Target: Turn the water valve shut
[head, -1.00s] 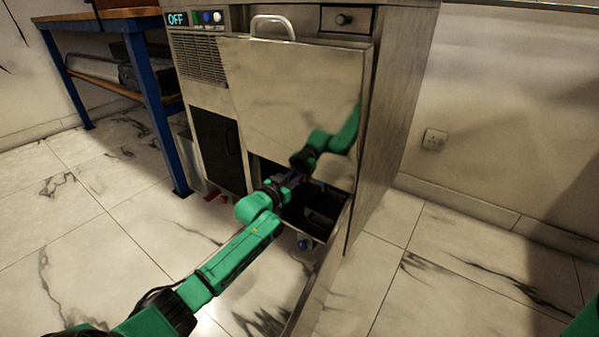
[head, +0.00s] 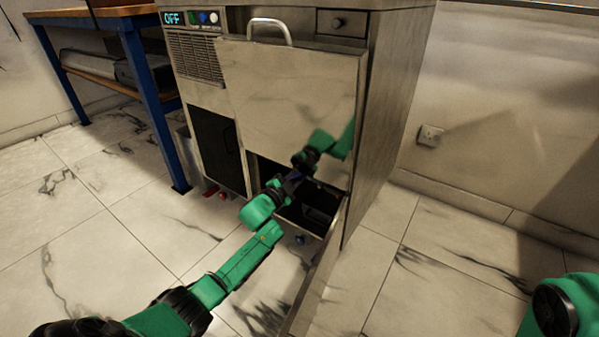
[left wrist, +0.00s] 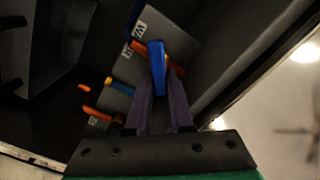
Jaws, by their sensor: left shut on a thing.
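In the left wrist view a blue valve handle (left wrist: 157,62) lies between the fingertips of my left gripper (left wrist: 163,85), which is shut on it. The handle belongs to a row of small valves on a grey labelled panel (left wrist: 172,42) inside the cabinet. An orange handle shows partly behind the blue one. In the head view my left gripper (head: 291,181) reaches into the low opening of the steel cabinet, and its fingers and the valves are too dark to make out. My right gripper is out of view; only part of my right arm shows at the lower right.
Other handles (left wrist: 97,113) sit close to the gripped one. A blue-legged workbench (head: 152,100) stands left. Floor is clear at right.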

